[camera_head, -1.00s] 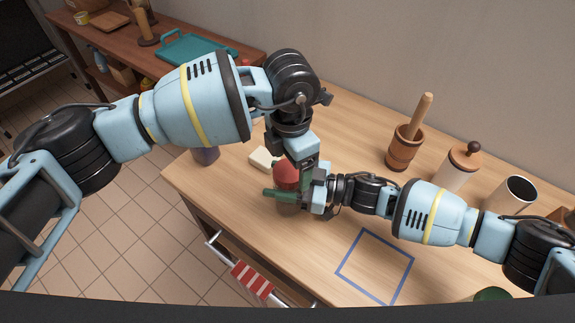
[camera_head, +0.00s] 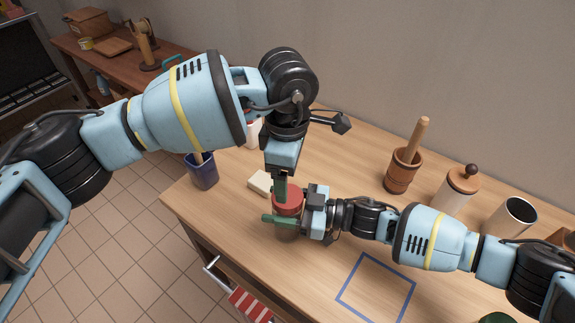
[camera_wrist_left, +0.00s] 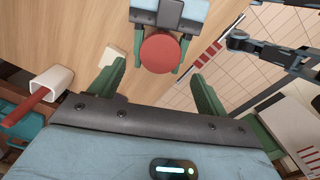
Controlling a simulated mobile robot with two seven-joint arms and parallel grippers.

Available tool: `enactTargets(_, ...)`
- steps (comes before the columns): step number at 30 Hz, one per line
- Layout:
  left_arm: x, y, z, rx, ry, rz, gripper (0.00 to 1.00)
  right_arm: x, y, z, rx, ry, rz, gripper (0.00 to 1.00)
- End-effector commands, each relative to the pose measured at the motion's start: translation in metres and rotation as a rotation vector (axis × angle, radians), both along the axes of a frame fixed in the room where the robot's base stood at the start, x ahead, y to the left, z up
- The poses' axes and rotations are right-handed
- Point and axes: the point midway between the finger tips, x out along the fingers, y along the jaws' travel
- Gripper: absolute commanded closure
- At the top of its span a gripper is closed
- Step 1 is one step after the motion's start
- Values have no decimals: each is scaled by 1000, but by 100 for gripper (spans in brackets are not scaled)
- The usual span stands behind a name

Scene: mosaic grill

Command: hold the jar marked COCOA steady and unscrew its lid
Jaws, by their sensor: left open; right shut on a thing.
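A jar (camera_head: 286,233) with a round red lid (camera_head: 290,203) stands on the wooden table; no marking on it is readable. My right gripper (camera_head: 284,219) is shut around the jar's body from the right, just below the lid. My left gripper (camera_head: 281,189) points down from above at the lid. In the left wrist view the red lid (camera_wrist_left: 160,53) lies ahead between the left gripper's two spread green fingers (camera_wrist_left: 158,72), which are open and apart from it. The right gripper's fingers flank the jar there. The jar's lower body is mostly hidden.
A pale block (camera_head: 259,183) lies behind the jar, and a dark blue cup (camera_head: 203,173) stands at the table's left edge. A mortar (camera_head: 401,172), a wooden-lidded canister (camera_head: 456,189) and a white cup (camera_head: 511,217) stand right. A blue square outline (camera_head: 376,288) is empty.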

Motion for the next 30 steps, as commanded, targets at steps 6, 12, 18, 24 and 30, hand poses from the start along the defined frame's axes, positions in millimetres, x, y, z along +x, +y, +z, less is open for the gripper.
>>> enactTargets(6,0,0,8,0,0,-270,24,0,0,0,0,2,1,100)
enactTargets(12,0,0,11,-1,0,-383,24,0,0,0,0,2,1,100)
enactTargets(18,0,0,11,-1,0,-398,24,0,0,0,0,2,1,100)
enactTargets(24,0,0,-4,-1,2,-395,24,0,0,0,0,2,1,100)
enactTargets(30,-1,0,-33,-2,1,-394,24,0,0,0,0,2,0,100)
